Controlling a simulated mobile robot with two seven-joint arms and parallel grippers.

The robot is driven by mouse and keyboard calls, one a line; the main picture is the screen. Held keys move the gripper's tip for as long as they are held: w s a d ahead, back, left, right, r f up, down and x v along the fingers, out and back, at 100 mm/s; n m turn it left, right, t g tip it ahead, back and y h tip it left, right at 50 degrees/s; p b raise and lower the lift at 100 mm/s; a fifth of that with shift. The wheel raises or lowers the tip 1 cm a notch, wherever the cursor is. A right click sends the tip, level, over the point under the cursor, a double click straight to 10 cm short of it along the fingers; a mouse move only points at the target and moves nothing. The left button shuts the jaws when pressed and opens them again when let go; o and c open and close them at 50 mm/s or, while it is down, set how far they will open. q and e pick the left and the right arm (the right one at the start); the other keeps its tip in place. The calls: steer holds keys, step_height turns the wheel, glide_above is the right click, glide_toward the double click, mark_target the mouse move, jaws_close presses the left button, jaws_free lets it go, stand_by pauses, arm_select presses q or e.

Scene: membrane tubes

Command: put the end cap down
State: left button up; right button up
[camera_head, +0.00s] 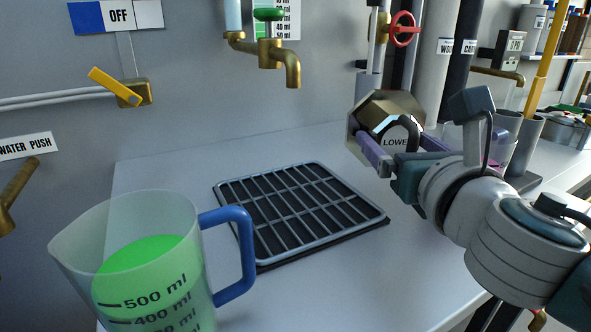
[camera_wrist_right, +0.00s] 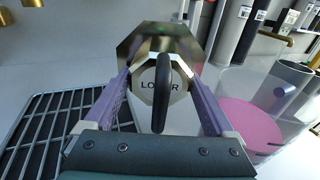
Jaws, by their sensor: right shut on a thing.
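The end cap (camera_head: 392,103) is a brass, many-sided piece with a white face marked "LOWER" and a dark curved handle. My right gripper (camera_head: 398,151) has its purple fingers shut on it. The cap is held up near the back wall, to the right of the drain grid in the head view. In the right wrist view the end cap (camera_wrist_right: 160,36) sits between the fingertips of the right gripper (camera_wrist_right: 160,82), its label and handle facing the camera. The lettering is partly covered by the handle. My left gripper is not in view.
A black drain grid (camera_head: 300,205) lies on the pale counter (camera_head: 160,170). A jug (camera_head: 130,220) of green liquid with a blue handle stands front left. A brass tap (camera_head: 285,60) hangs above. A clear vessel with pink liquid (camera_wrist_right: 250,122) stands right of the gripper.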

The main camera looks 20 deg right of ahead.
step_height(320, 180, down, 4)
steer(key=b, duration=0.3)
steer(key=shift+f, duration=0.25)
steer(key=shift+r, duration=0.15)
steer(key=shift+f, duration=0.25)
steer(key=o, duration=1.5)
